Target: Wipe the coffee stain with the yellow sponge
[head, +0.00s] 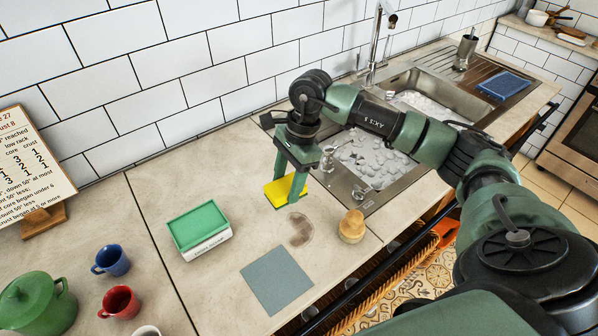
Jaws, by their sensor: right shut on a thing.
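The yellow sponge (283,191) is held between the fingers of my right gripper (289,186). The gripper points down, with the sponge just above the counter or touching it; I cannot tell which. The brown coffee stain (300,230) is a smear on the beige counter, a little nearer to me and to the right of the sponge. My left gripper is not in view.
A grey cloth (277,281), a wooden-handled round brush (352,226) and a green-topped box (198,230) lie around the stain. Blue (112,260) and red (120,302) mugs and a green pot (37,305) stand left. The sink (375,165) is behind my right arm.

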